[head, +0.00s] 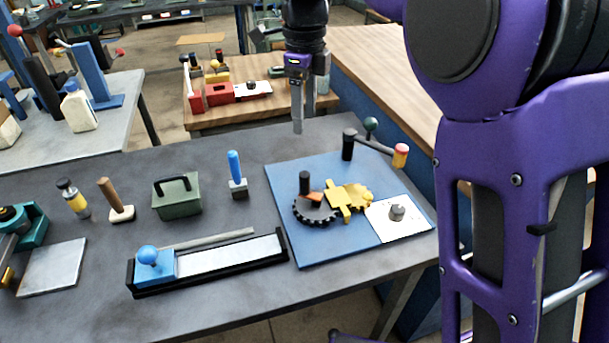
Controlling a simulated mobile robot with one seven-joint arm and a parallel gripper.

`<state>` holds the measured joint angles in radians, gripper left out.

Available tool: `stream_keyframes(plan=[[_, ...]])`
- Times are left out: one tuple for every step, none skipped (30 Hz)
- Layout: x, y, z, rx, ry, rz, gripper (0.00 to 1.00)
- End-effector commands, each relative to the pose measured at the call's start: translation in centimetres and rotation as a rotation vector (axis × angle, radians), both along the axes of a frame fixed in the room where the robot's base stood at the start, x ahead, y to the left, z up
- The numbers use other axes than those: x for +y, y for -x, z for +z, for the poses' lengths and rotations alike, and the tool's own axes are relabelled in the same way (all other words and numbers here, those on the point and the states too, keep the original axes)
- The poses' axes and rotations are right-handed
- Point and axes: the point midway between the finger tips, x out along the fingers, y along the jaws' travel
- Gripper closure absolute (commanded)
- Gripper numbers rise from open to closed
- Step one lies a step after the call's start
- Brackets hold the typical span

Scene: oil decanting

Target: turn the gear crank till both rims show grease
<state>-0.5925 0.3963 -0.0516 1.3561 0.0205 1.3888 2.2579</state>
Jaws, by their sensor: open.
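A blue board (300,245) lies on the dark grey table. On it a black toothed gear (314,212) sits beside a yellow gear (358,197), close to or touching; I cannot tell which. A black upright post and a small orange piece stand at the black gear. A crank arm (375,145) at the board's back right has a black grip, a green ball and a red-yellow knob (400,155). I cannot make out grease on either rim. My gripper (298,125) points down, open and empty, above the table's back edge, left of the crank and apart from it.
A white plate with a grey knob (397,212) covers the board's right corner. Left are a black tray with a blue slider (155,265), a green box (177,197) and a blue-handled tool (236,175). A wooden table (350,45) stands behind.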

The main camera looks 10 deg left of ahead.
Motion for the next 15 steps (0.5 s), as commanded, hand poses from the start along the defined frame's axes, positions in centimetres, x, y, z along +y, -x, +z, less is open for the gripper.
stream_keyframes(plan=[[0.0,0.0,-1.2,0.003,0.002,0.0,0.4],[-0.1,0.1,-1.8,0.004,0.002,0.0,0.4],[0.0,0.1,-2.6,0.003,0.003,0.0,0.4],[0.0,0.1,-3.3,0.005,0.003,0.001,0.4],[0.0,0.1,-3.9,0.004,0.002,0.001,0.4],[-0.1,0.1,-4.8,0.006,0.003,0.001,0.4],[0.0,0.1,-5.5,0.004,0.002,0.001,0.4],[0.0,0.1,-6.1,0.004,0.002,0.001,0.4],[0.0,0.1,-7.0,0.004,0.002,0.001,0.4],[0.0,0.1,-7.6,0.004,0.002,0.001,0.4],[0.0,0.1,-8.3,0.004,0.002,0.001,0.4],[0.0,0.1,-9.2,0.005,0.003,0.001,0.4],[0.0,0.1,-9.8,0.004,0.002,0.001,0.4],[0.0,0.1,-10.5,0.005,0.003,0.001,0.4],[0.0,0.1,-11.3,0.003,0.003,0.001,0.4]])
